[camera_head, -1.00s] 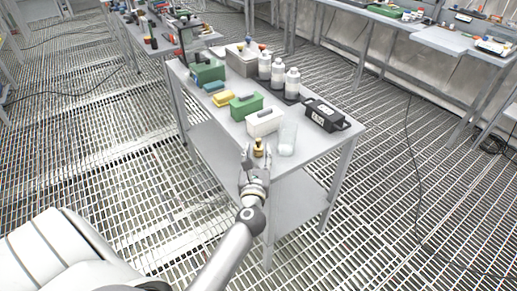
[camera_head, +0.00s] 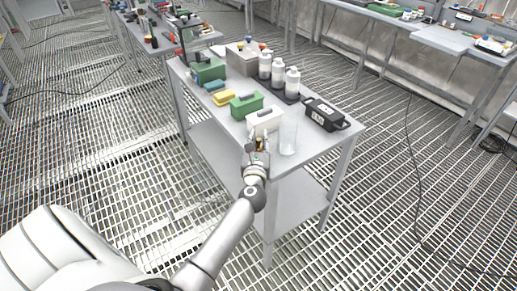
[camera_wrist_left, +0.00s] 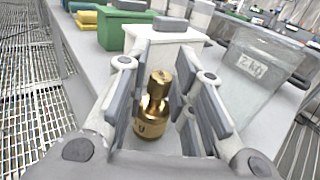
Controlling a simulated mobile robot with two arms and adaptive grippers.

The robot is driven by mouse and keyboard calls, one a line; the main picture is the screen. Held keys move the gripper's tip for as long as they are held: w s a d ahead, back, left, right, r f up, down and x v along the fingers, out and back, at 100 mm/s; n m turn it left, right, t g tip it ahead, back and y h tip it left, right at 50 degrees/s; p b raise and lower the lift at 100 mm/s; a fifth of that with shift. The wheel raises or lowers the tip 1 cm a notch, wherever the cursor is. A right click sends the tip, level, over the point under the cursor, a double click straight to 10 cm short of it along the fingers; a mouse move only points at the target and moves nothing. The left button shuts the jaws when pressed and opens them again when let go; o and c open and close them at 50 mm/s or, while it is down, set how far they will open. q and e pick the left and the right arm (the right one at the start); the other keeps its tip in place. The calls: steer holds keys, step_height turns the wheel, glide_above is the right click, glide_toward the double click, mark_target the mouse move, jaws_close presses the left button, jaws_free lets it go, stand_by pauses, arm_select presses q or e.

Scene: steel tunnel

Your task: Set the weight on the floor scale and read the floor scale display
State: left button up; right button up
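The brass weight (camera_wrist_left: 153,108) stands upright near the end of the grey table, close to a clear container. In the left wrist view it sits between the fingers of my left gripper (camera_wrist_left: 163,92), with a visible gap beside its knob. My left gripper (camera_head: 257,143) is open around it, and in the head view it mostly hides the weight (camera_head: 260,145). I cannot make out the floor scale or its display in these views. My right gripper is not in view.
The clear container (camera_head: 288,139), marked "2 kg" in the wrist view, stands right of the gripper. A white case (camera_head: 264,119), a green case (camera_head: 246,105) and a black case (camera_head: 325,114) are behind. Grated floor lies around the table (camera_head: 320,145); a cable (camera_head: 413,170) runs at right.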

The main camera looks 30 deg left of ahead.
arm_select(q)
jaws_close()
steer(key=shift+r, duration=0.1)
